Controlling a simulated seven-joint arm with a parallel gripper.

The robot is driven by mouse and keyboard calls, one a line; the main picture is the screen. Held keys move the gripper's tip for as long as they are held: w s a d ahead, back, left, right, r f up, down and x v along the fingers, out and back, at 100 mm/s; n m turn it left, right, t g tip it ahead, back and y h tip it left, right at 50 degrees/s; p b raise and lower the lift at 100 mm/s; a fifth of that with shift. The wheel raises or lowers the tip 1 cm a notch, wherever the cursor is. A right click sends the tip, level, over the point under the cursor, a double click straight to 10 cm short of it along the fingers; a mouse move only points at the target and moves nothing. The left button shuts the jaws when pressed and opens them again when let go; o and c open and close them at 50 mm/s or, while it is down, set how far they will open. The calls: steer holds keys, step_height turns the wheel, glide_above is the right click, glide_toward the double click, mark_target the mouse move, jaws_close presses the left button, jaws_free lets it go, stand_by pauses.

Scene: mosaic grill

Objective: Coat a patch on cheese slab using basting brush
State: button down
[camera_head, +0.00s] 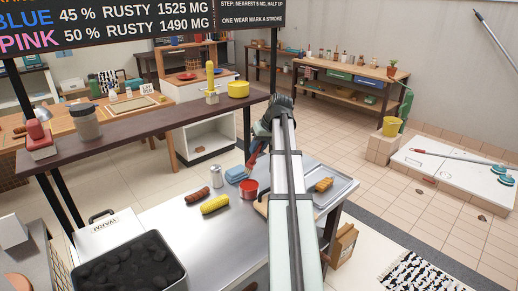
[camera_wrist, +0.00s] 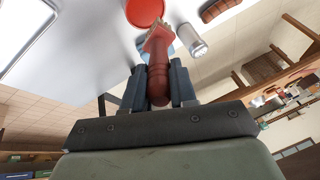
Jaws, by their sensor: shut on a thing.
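The basting brush (camera_wrist: 158,68) has a red-brown handle, and my gripper (camera_wrist: 168,84) is shut on that handle in the wrist view. Its pale bristles point toward a round red pot (camera_wrist: 145,12); I cannot tell whether they touch it. In the head view the brush (camera_head: 252,158) shows as a thin red piece beside my arm, above the counter, and the red pot (camera_head: 249,187) stands below it. A small yellow-orange piece (camera_head: 323,184), perhaps the cheese slab, lies on the metal tray (camera_head: 345,190) right of my arm. My arm hides part of the counter.
A shaker (camera_head: 216,175), a sausage (camera_head: 197,195), a corn cob (camera_head: 214,204) and a blue block (camera_head: 237,174) are on the steel counter left of my arm. A black coal bin (camera_head: 130,268) stands at lower left. The counter's front middle is clear.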

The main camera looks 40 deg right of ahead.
steer(key=shift+f, duration=3.55)
steer(key=shift+r, duration=0.1)
steer(key=shift+r, duration=3.45)
